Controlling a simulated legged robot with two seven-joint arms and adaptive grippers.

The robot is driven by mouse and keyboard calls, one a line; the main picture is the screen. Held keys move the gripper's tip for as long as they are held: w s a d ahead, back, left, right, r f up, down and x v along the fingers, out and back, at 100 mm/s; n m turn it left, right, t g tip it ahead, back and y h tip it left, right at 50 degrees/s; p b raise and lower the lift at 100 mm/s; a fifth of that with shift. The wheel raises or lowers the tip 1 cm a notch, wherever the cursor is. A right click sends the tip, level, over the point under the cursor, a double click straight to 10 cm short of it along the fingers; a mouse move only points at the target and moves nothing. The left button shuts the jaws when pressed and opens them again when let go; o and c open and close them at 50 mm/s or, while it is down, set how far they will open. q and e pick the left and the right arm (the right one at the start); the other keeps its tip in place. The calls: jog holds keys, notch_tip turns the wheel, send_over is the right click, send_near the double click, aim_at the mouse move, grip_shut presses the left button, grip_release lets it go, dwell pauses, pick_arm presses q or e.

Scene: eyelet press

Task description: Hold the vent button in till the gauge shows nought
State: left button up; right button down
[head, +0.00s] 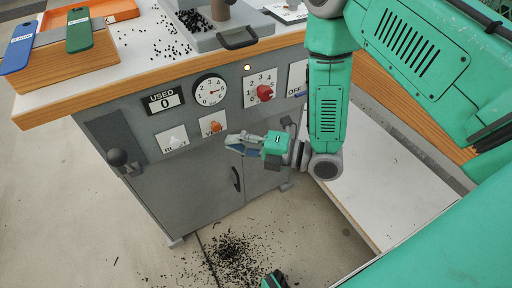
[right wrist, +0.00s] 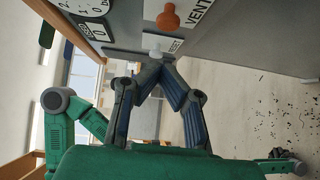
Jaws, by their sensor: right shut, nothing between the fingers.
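The orange vent button (head: 215,127) sits on a white plate on the grey cabinet front. It also shows at the top of the right wrist view (right wrist: 168,18), beside the word VENT. The round white gauge (head: 210,90) is above it; its needle is too small to read surely. My right gripper (head: 230,140) is shut and empty, in front of the panel, just right of and below the vent button, apart from it. In the right wrist view its fingertips (right wrist: 153,68) meet near a white button (right wrist: 155,43); whether they touch it I cannot tell.
The white button (head: 174,142) is left of the vent button. A counter (head: 164,99) reads 0. A red knob (head: 264,92) is to the right, a black ball lever (head: 117,157) to the left. Cabinet door handles (head: 236,179) stick out below. Dark bits (head: 235,258) litter the floor.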

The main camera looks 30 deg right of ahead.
aim_at(213, 130)
jog(key=w, duration=0.2)
jog(key=w+b, duration=0.1)
jog(key=w, duration=0.1)
jog(key=shift+w+a, duration=0.1)
jog(key=shift+a, duration=0.15)
